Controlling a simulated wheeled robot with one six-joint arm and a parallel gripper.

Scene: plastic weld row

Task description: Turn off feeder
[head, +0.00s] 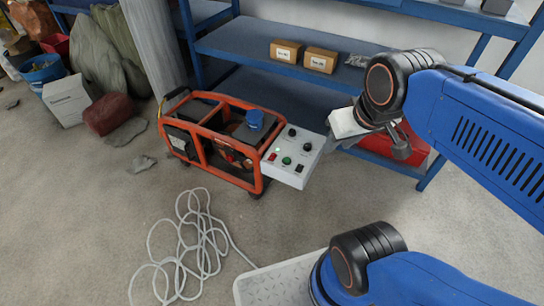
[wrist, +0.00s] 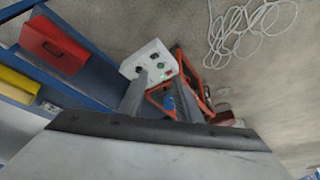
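An orange-framed machine (head: 262,183) stands on the floor and carries a white control panel (head: 297,181) on its right end. The panel has a red switch (head: 272,156), a green knob (head: 286,160), a black rocker (head: 299,168), black knobs (head: 307,146) and a small lit green lamp. I cannot read any labels or switch positions. The panel also shows in the wrist view (wrist: 135,64). My gripper (wrist: 160,82) is open and empty, its two fingers apart and pointing towards the panel, partly covering it. In the head view it is just right of the panel; its fingertips are unclear.
Blue shelving (head: 235,43) stands behind, with two small boxes (head: 285,51) on it. A red toolbox (wrist: 52,45) sits low on the right of the head view. A loose white cable (head: 190,245) lies in front. Sacks and a grey box (head: 66,99) are at left.

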